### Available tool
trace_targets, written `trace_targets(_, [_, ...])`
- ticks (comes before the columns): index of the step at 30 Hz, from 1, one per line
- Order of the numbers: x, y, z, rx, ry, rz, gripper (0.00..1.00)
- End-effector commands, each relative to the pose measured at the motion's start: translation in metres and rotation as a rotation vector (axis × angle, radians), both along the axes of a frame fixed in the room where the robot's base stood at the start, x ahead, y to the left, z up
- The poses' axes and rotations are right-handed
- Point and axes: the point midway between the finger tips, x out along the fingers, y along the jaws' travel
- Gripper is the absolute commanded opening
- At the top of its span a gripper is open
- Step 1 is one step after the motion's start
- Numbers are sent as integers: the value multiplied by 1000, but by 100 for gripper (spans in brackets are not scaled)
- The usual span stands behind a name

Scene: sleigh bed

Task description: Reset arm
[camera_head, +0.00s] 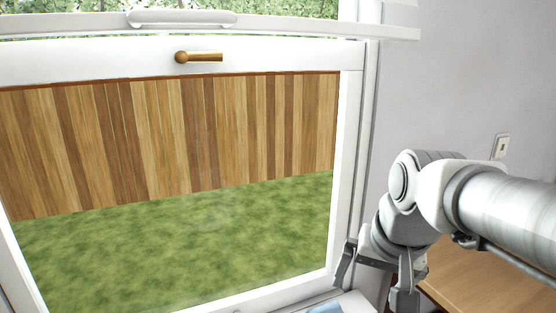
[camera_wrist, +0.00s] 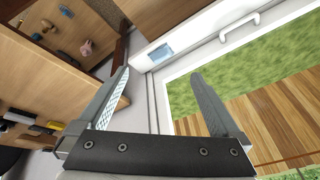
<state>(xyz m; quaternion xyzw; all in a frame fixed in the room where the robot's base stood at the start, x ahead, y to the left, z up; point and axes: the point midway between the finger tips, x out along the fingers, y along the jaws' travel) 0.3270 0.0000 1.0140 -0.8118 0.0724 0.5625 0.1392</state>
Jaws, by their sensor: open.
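My gripper (camera_head: 377,275) hangs at the lower right of the head view, at the right edge of the window frame. Its two fingers are apart, with nothing between them. In the wrist view my gripper (camera_wrist: 160,85) shows both fingers spread, with the white window frame and sill behind the gap. My arm comes in from the right edge of the head view, bent at a joint above the gripper.
A white-framed window (camera_head: 352,120) with a brass latch (camera_head: 198,57) fills the left. A wooden surface (camera_head: 490,275) lies below my arm. The wrist view shows a wooden shelf unit (camera_wrist: 40,85) with small items and a blue-white object (camera_wrist: 161,53) on the sill.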

Motion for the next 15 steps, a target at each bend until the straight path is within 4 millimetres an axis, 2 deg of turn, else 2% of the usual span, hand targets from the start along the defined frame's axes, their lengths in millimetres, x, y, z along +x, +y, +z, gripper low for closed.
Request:
trace_targets(3, [-28,0,-1,-44,-47,84,100])
trace_targets(12, [-83,-1,-19,-169,-137,269,100])
trace_targets(15, [-81,-1,13,-168,-133,272,100])
